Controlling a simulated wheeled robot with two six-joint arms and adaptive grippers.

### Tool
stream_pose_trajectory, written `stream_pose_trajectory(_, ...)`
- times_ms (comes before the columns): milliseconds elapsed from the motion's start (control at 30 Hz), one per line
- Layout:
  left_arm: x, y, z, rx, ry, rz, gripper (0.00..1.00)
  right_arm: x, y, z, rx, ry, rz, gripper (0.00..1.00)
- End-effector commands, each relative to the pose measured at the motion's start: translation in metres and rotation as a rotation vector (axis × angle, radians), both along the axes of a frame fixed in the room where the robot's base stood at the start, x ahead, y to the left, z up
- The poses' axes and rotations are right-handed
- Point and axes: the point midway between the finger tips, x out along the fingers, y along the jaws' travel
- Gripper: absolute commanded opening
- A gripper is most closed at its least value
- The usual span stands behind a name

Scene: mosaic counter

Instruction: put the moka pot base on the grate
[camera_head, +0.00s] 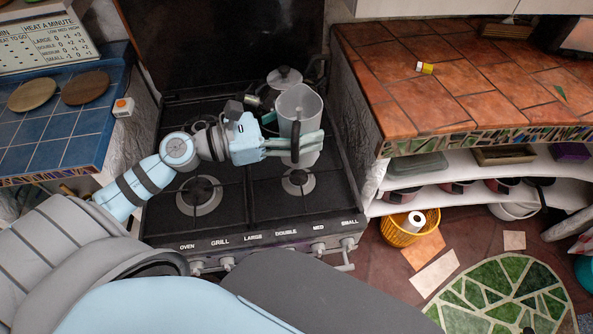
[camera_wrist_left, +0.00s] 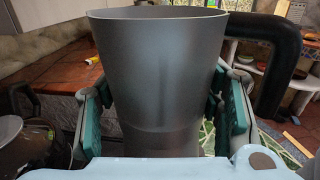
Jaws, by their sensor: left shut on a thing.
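The moka pot base (camera_head: 298,103) is a grey, open-topped vessel with a flared rim and a black handle. It is upright over the right part of the black stove top. My left gripper (camera_head: 318,141) is shut around its lower body. In the left wrist view, the moka pot base (camera_wrist_left: 158,75) stands between the two green-padded fingers, its black handle at the right. The stove's front-right grate and burner (camera_head: 298,181) lie just below it in the head view. I cannot tell whether its underside, partly hidden by the gripper, touches the stove. My right gripper is not in view.
A lidded metal pot (camera_head: 285,77) stands behind the moka pot base on the stove. The front-left burner (camera_head: 199,195) is bare. A tiled counter (camera_head: 440,95) rises at the right, with a small yellow-and-white item (camera_head: 425,68). A blue-tiled counter (camera_head: 60,125) is at the left.

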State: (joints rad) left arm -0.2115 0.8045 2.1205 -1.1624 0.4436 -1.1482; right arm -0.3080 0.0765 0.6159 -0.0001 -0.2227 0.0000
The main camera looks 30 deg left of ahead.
Motion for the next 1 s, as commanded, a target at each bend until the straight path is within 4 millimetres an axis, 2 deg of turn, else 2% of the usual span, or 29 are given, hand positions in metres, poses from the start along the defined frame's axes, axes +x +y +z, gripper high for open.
stream_pose_trajectory(33, 0.011, 0.004, -0.002, -0.001, -0.006, 0.038, 0.00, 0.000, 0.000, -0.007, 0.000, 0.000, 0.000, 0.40)
stream_pose_trajectory(200, 0.043, 0.019, 0.006, 0.001, -0.009, 0.171, 0.00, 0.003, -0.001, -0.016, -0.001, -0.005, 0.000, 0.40)
stream_pose_trajectory(367, 0.061, 0.030, 0.016, 0.002, -0.006, 0.251, 0.00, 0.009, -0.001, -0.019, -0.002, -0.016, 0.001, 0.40)
stream_pose_trajectory(467, 0.065, 0.032, 0.008, 0.001, -0.002, 0.270, 0.00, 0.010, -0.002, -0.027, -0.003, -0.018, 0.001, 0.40)
stream_pose_trajectory(567, 0.066, 0.032, -0.021, -0.001, 0.003, 0.274, 0.00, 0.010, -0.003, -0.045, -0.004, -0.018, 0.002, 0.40)
stream_pose_trajectory(700, 0.066, 0.032, -0.079, -0.001, 0.003, 0.273, 0.00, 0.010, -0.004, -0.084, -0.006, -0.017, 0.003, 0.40)
stream_pose_trajectory(800, 0.066, 0.032, -0.114, 0.000, 0.004, 0.272, 0.00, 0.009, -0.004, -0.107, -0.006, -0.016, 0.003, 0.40)
stream_pose_trajectory(900, 0.066, 0.032, -0.135, 0.001, 0.002, 0.271, 0.00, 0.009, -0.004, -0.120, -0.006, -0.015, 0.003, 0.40)
stream_pose_trajectory(1000, 0.066, 0.032, -0.144, 0.003, 0.000, 0.270, 0.00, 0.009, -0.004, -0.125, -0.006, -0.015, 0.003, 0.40)
